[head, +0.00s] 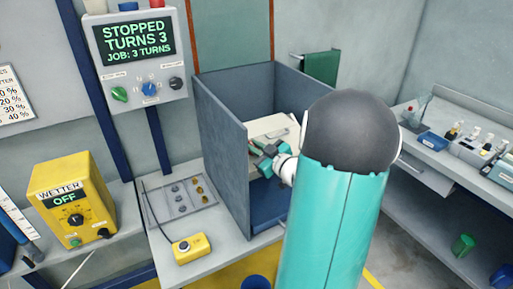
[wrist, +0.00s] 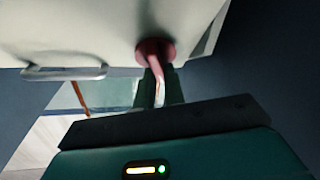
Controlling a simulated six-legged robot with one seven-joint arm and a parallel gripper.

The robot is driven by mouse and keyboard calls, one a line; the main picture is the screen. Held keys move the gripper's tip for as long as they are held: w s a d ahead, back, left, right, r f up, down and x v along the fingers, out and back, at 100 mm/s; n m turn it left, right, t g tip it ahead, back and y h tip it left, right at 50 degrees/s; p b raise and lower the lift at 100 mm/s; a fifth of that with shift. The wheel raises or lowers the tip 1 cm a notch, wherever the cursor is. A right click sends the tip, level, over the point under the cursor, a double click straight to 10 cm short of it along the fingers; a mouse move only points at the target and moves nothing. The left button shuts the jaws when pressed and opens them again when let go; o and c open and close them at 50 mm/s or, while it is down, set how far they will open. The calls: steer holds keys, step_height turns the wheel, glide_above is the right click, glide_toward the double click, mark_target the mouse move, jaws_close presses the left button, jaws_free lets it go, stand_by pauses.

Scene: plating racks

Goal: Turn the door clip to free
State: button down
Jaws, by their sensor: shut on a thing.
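The door clip (wrist: 153,50) is a small red knob with a short tab on a cream-coloured box or door (wrist: 90,25) in the wrist view. My gripper (wrist: 158,88) is shut on the tab of the clip, with its two dark green fingers on either side of it. In the head view my gripper (head: 263,158) reaches into the blue-grey booth at the front of the cream box (head: 272,130). The clip itself is mostly hidden there by my fingers. I cannot tell the clip's exact turn.
The blue-grey booth wall (head: 222,150) stands close to the left of my gripper. A metal handle (wrist: 64,74) is on the cream box. A control panel (head: 135,55) reads "STOPPED, TURNS 3". A yellow wetter box (head: 72,200) and a yellow pendant (head: 190,248) are at left.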

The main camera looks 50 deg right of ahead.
steer(key=n+g+y, duration=0.1)
steer(key=n+y, duration=0.1)
steer(key=n, duration=0.2)
steer(key=n+g+y, duration=0.1)
steer(key=n+y, duration=0.1)
steer(key=n, duration=0.2)
steer(key=shift+a, duration=0.1)
steer(key=n, duration=0.2)
steer(key=n+g+y, duration=0.1)
steer(key=n, duration=0.1)
steer(key=shift+f+g, duration=0.1)
steer(key=shift+g, duration=0.2)
steer(key=shift+f+n+g+y, duration=0.1)
steer(key=shift+n+g+y, duration=0.2)
steer(key=shift+n+g, duration=0.9)
steer(key=shift+n, duration=0.5)
steer(key=c, duration=1.5)
jaws_free()
steer(key=shift+f, duration=0.1)
steer(key=shift+t, duration=0.3)
steer(key=shift+s, duration=0.1)
